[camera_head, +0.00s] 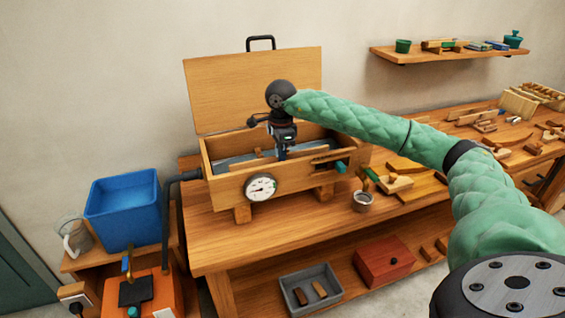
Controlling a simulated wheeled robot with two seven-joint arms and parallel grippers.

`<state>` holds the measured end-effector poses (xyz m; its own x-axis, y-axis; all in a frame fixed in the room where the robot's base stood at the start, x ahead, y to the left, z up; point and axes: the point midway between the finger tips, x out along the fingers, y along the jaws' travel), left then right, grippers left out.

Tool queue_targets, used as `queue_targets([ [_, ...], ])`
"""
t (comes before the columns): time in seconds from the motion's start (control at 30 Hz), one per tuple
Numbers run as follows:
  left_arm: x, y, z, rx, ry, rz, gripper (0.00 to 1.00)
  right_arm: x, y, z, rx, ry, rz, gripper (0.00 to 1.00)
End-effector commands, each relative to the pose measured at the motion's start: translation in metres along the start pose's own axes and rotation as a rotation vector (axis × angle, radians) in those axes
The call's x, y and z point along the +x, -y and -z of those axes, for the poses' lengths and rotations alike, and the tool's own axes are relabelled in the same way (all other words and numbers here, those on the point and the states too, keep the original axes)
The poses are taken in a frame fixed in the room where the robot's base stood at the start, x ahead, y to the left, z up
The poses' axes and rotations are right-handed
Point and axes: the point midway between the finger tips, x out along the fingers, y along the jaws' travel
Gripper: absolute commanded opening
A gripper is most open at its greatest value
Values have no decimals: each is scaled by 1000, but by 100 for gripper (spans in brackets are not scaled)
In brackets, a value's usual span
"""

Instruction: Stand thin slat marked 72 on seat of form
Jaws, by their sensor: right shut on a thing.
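My right gripper (282,153) points down into the open wooden box (222,182) with the round dial on its front. It is shut on a thin slat, mostly hidden by the gripper and the box wall; no number can be read. Other thin strips of wood (333,155) show at the right of the box's opening. A wooden block with a green-handled tool (395,184) lies on the bench right of the box; I cannot tell whether it is the form. My left gripper is not in view.
The box's raised lid (245,88) stands behind the gripper. A metal cup (362,201) is on the bench (290,222) front. A blue tub (124,212) and orange unit (150,296) are at left. Wooden pieces crowd the bench's right; its front left is clear.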

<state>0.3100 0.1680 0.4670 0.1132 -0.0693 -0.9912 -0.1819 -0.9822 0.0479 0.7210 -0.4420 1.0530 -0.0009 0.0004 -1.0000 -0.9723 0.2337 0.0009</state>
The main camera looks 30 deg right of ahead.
Motion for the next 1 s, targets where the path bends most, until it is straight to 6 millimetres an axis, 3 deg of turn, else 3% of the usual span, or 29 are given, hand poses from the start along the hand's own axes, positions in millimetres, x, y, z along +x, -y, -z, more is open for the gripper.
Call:
queue_targets([
  [1.0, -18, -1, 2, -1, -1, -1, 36, -59, 0, 0, 0, 1, 1, 0],
])
